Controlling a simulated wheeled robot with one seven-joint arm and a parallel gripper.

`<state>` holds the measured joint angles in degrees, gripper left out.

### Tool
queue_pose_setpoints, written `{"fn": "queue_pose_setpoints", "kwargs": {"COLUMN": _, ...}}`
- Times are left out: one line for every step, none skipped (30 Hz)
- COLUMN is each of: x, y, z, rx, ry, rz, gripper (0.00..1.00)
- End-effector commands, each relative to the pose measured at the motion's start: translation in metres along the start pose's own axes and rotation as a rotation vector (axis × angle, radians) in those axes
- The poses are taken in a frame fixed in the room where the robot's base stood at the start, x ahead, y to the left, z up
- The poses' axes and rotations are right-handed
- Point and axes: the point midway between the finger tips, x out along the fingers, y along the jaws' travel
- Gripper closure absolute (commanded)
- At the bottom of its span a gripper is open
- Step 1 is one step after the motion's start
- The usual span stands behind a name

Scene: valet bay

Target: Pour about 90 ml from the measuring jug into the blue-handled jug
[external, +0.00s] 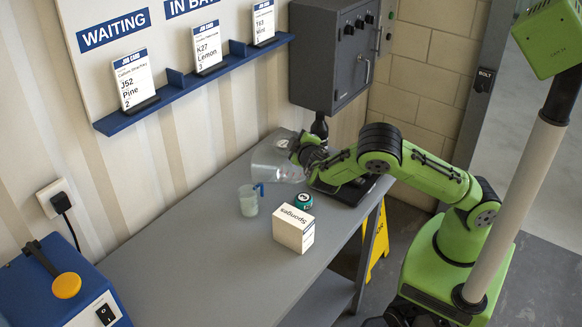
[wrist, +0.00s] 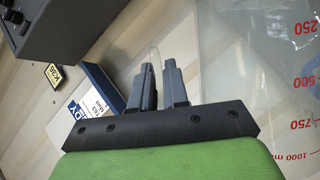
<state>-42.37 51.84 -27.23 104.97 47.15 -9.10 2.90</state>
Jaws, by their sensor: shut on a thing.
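The clear measuring jug (external: 272,165) is held above the grey bench and looks tipped, toward the left of the external view. Its clear wall with red marks shows at the right of the wrist view (wrist: 262,85). My gripper (external: 306,157) is at its right side, shut on it; the fingers (wrist: 158,85) show in the wrist view with a thin clear part between them. The blue-handled jug (external: 248,203) stands upright on the bench, below and left of the measuring jug. It looks pale and cloudy low down. I cannot make out a stream or the liquid level.
A green tin (external: 303,201) and a Sponges box (external: 293,231) stand right of the blue-handled jug. A dark tray (external: 352,192) lies under my arm. A grey wall cabinet (external: 322,62) and card shelf (external: 185,84) are behind. The bench's near left (external: 190,265) is clear.

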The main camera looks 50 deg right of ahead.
Motion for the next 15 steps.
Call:
{"fn": "queue_pose_setpoints", "kwargs": {"x": 0.0025, "y": -0.0040, "z": 0.0055, "rx": 0.019, "ry": -0.001, "rz": -0.006, "gripper": 1.00}}
{"fn": "queue_pose_setpoints", "kwargs": {"x": 0.0035, "y": -0.0054, "z": 0.0080, "rx": 0.032, "ry": -0.001, "rz": -0.010, "gripper": 1.00}}
{"fn": "queue_pose_setpoints", "kwargs": {"x": 0.0049, "y": -0.0069, "z": 0.0110, "rx": 0.049, "ry": -0.002, "rz": -0.016, "gripper": 1.00}}
{"fn": "queue_pose_setpoints", "kwargs": {"x": 0.0057, "y": -0.0075, "z": 0.0127, "rx": 0.060, "ry": -0.001, "rz": -0.020, "gripper": 1.00}}
{"fn": "queue_pose_setpoints", "kwargs": {"x": 0.0061, "y": -0.0079, "z": 0.0138, "rx": 0.069, "ry": -0.001, "rz": -0.023, "gripper": 1.00}}
{"fn": "queue_pose_setpoints", "kwargs": {"x": 0.0063, "y": -0.0081, "z": 0.0144, "rx": 0.076, "ry": 0.000, "rz": -0.026, "gripper": 1.00}}
{"fn": "queue_pose_setpoints", "kwargs": {"x": 0.0062, "y": -0.0078, "z": 0.0143, "rx": 0.078, "ry": 0.001, "rz": -0.028, "gripper": 1.00}}
{"fn": "queue_pose_setpoints", "kwargs": {"x": 0.0060, "y": -0.0072, "z": 0.0138, "rx": 0.079, "ry": 0.001, "rz": -0.028, "gripper": 1.00}}
{"fn": "queue_pose_setpoints", "kwargs": {"x": 0.0057, "y": -0.0065, "z": 0.0132, "rx": 0.078, "ry": 0.001, "rz": -0.028, "gripper": 1.00}}
{"fn": "queue_pose_setpoints", "kwargs": {"x": 0.0056, "y": -0.0061, "z": 0.0129, "rx": 0.078, "ry": 0.001, "rz": -0.028, "gripper": 1.00}}
{"fn": "queue_pose_setpoints", "kwargs": {"x": 0.0055, "y": -0.0059, "z": 0.0127, "rx": 0.078, "ry": 0.001, "rz": -0.028, "gripper": 1.00}}
{"fn": "queue_pose_setpoints", "kwargs": {"x": 0.0054, "y": -0.0057, "z": 0.0126, "rx": 0.078, "ry": 0.001, "rz": -0.028, "gripper": 1.00}}
{"fn": "queue_pose_setpoints", "kwargs": {"x": 0.0054, "y": -0.0056, "z": 0.0125, "rx": 0.078, "ry": 0.001, "rz": -0.028, "gripper": 1.00}}
{"fn": "queue_pose_setpoints", "kwargs": {"x": 0.0054, "y": -0.0056, "z": 0.0125, "rx": 0.078, "ry": 0.001, "rz": -0.027, "gripper": 1.00}}
{"fn": "queue_pose_setpoints", "kwargs": {"x": 0.0054, "y": -0.0056, "z": 0.0124, "rx": 0.077, "ry": 0.001, "rz": -0.027, "gripper": 1.00}}
